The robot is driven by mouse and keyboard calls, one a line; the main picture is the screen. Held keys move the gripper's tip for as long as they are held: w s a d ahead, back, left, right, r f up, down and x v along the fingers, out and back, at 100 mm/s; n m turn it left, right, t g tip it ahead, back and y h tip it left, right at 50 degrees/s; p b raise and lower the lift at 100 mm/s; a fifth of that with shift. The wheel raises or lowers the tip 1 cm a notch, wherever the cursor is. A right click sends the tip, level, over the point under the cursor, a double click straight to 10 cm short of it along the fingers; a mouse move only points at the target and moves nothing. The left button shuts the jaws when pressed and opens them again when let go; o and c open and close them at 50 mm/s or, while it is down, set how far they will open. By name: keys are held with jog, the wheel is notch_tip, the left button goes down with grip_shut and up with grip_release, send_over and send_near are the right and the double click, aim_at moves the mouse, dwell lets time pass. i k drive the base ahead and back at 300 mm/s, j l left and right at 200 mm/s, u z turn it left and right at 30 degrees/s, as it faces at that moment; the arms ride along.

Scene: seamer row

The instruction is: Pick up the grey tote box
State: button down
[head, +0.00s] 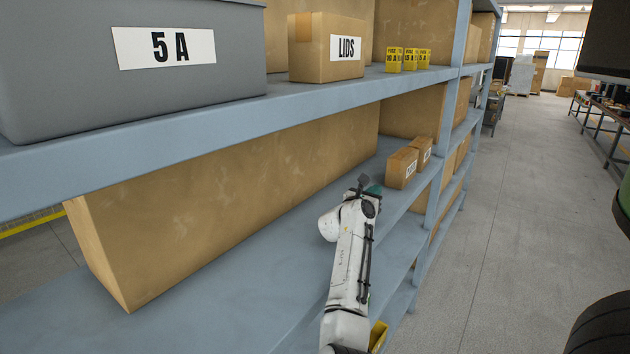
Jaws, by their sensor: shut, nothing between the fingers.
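The grey tote box (60,85) stands on the upper shelf at the far left of the head view. A white label reading "5 A" is on its face. The left and top of the box are cut off by the picture's edge. My gripper (364,181) shows as a small dark shape at the far end of my white arm. It is shut and empty, to the right of the tote box, lower in the picture and well apart from it. Its fingertips are too small to make out clearly.
A carton labelled "LIDS" (310,60) and small yellow boxes (408,59) stand right of the tote on the upper shelf (180,125). A long carton (220,200) and two small cartons (401,168) are below. The aisle floor (520,200) on the right is clear.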

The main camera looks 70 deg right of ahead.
aim_at(68, 68)
jog(key=k, duration=1)
